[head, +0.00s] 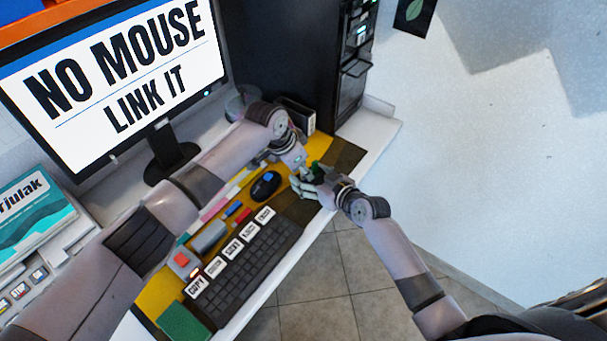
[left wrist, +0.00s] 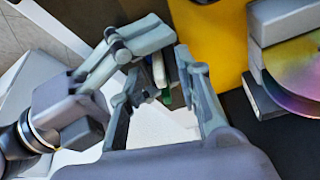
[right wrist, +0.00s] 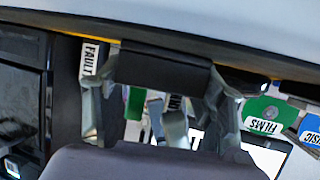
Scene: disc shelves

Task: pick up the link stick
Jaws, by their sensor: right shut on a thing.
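My right gripper (head: 309,183) is over the right end of the desk, shut on a small dark thing (head: 316,171) with a green tint. In the right wrist view a dark bar (right wrist: 160,70) spans between the fingers. No label on it can be read, so I cannot tell if it is the link stick. My left gripper (head: 300,164) is close beside the right one. In the left wrist view its fingers (left wrist: 158,98) are apart. A green and white thing (left wrist: 159,72) shows beyond the gap, next to the right gripper, partly hidden.
A black mouse (head: 265,186) and a keyboard (head: 240,275) with labelled tags lie on the yellow mat (head: 160,293). A monitor (head: 120,75) stands behind, a black tower (head: 290,60) at the back. Discs (left wrist: 298,75) lie near the left gripper. Floor is open at right.

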